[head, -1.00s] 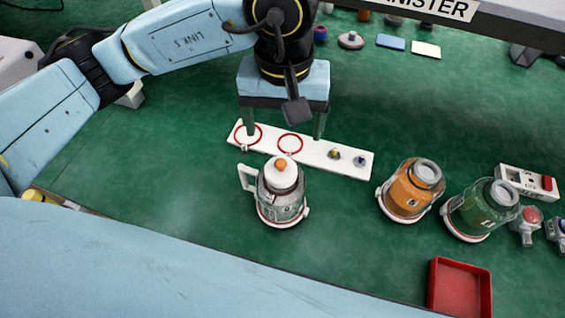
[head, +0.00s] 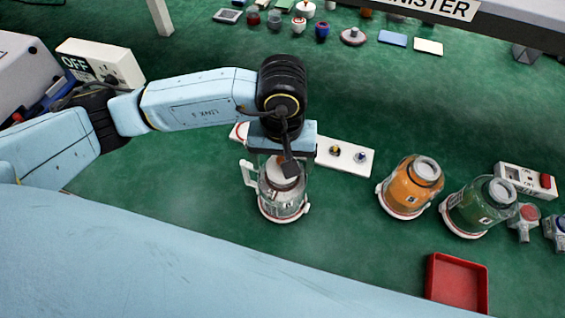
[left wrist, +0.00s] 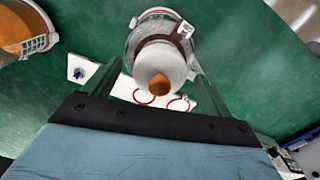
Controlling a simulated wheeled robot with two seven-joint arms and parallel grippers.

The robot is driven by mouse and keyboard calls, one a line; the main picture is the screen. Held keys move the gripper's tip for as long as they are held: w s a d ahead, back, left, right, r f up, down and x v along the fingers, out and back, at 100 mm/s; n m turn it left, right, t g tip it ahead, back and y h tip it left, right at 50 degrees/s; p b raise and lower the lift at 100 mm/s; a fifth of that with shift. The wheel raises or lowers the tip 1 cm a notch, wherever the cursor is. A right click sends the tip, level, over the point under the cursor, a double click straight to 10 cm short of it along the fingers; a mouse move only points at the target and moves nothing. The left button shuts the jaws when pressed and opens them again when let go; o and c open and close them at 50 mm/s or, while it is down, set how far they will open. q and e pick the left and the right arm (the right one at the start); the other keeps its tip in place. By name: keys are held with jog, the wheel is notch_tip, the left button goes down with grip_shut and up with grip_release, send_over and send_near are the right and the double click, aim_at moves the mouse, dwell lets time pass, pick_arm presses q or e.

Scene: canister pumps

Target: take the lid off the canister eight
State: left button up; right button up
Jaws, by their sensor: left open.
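A clear canister (head: 280,203) with a side handle stands on a white ring base on the green table. Its white lid with an orange-brown knob (left wrist: 159,85) is on top; the white lid (left wrist: 160,62) shows best in the left wrist view. An orange canister (head: 404,190) and a green canister (head: 473,212) stand to the right. The labels are too small to read surely. My left gripper (head: 280,170) is open above the clear canister, its clear fingers on either side of the lid, not visibly closed on it. My right gripper is not in view.
A white strip (head: 345,157) with red rings and small knobs lies behind the clear canister. A red tray (head: 458,284) is at front right. A grey-white box marked OFF (head: 100,62) stands at left. Small items line the back. Table between clear canister and tray is free.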

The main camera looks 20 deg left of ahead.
pick_arm(q)
jog(key=c, duration=1)
jog(key=shift+r, duration=0.1)
